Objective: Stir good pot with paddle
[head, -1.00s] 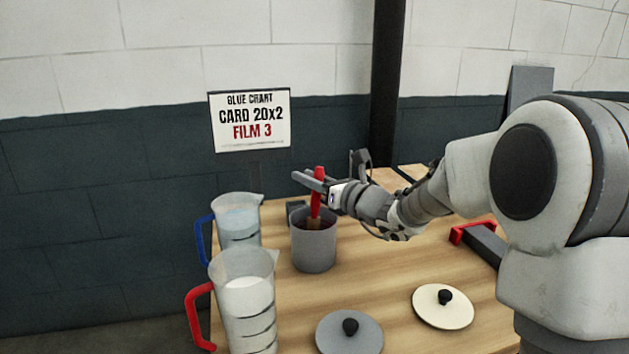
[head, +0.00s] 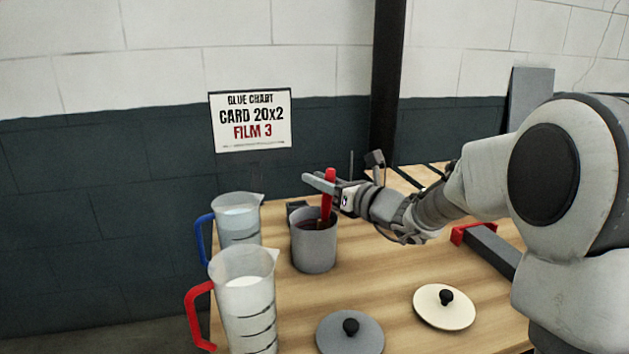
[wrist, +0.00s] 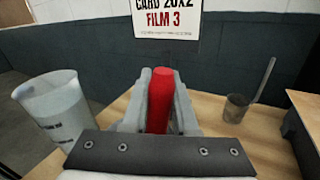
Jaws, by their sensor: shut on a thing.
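A grey pot (head: 313,247) stands on the wooden table with dark reddish-brown contents showing inside its rim. The red-handled paddle (head: 328,192) stands in it, its lower end inside the pot and partly hidden. My gripper (head: 326,184) is above the pot's right rim, shut on the red handle. In the wrist view the red handle (wrist: 159,103) sits between the two grey fingers. The pot itself is hidden in the wrist view.
A blue-handled jug (head: 238,218) and a red-handled jug (head: 246,300) stand left of the pot. A grey lid (head: 349,337) and a cream lid (head: 443,309) lie in front. A sign (head: 251,120) stands behind. A small cup (wrist: 237,107) shows in the wrist view.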

